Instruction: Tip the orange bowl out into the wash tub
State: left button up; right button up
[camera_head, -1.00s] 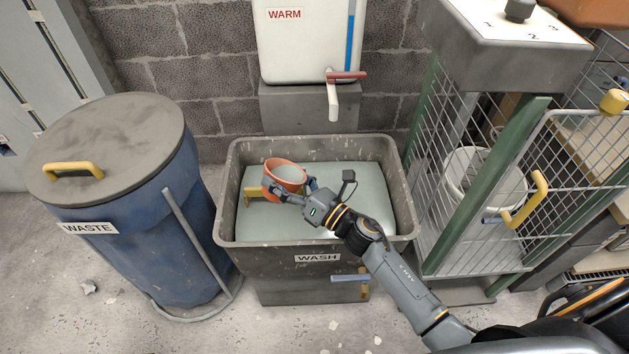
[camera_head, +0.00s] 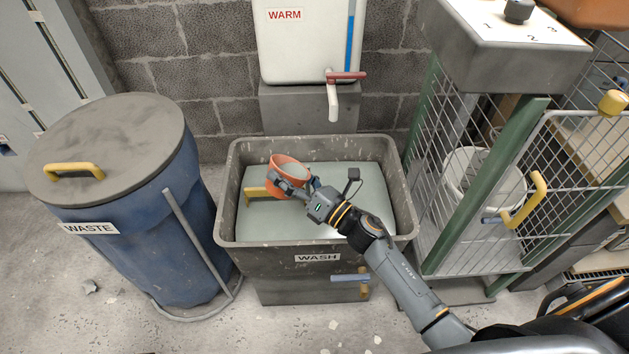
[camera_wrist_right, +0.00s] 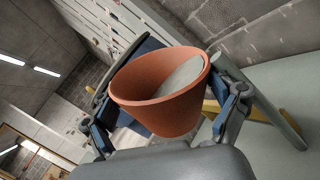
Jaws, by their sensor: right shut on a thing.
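The orange bowl (camera_head: 273,181) is held over the wash tub (camera_head: 268,262), above the pale grey-green water (camera_head: 335,180). My right gripper (camera_head: 288,181) is shut on it, with its fingers at the bowl's sides. The bowl is tilted. In the right wrist view, the bowl (camera_wrist_right: 155,115) sits between the two fingers, and a pale grey, flat surface shows inside it, like liquid. No stream falling from the rim can be made out. My left gripper is not in view.
A yellow bracket (camera_head: 256,193) sits in the tub below the bowl. A tap (camera_head: 333,98) under the WARM tank hangs behind the tub. The blue waste bin (camera_head: 150,235) stands left, and a wire cage (camera_head: 478,225) with a white bucket stands right.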

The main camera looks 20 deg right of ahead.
jog(key=shift+d+r+m, duration=0.15)
jog(key=shift+m, duration=0.15)
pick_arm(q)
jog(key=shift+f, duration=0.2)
pick_arm(e)
jog(key=shift+w+d+r+m, duration=0.1)
jog(key=shift+d+m, duration=0.05)
jog(key=shift+m, duration=0.25)
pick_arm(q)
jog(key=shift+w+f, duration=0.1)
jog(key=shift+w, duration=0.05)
pick_arm(e)
jog(key=shift+d+t, duration=0.1)
jog(key=shift+t, duration=0.2)
jog(key=shift+r+m+p, duration=0.1)
jog(key=shift+m+p, duration=0.2)
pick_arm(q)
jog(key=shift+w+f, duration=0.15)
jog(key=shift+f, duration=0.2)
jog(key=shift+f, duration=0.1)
pick_arm(e)
jog(key=shift+r, duration=0.1)
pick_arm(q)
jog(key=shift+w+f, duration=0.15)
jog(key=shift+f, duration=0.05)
pick_arm(e)
jog(key=shift+d+m+h, duration=0.1)
jog(key=shift+m+h, duration=0.2)
jog(key=shift+m, duration=0.1)
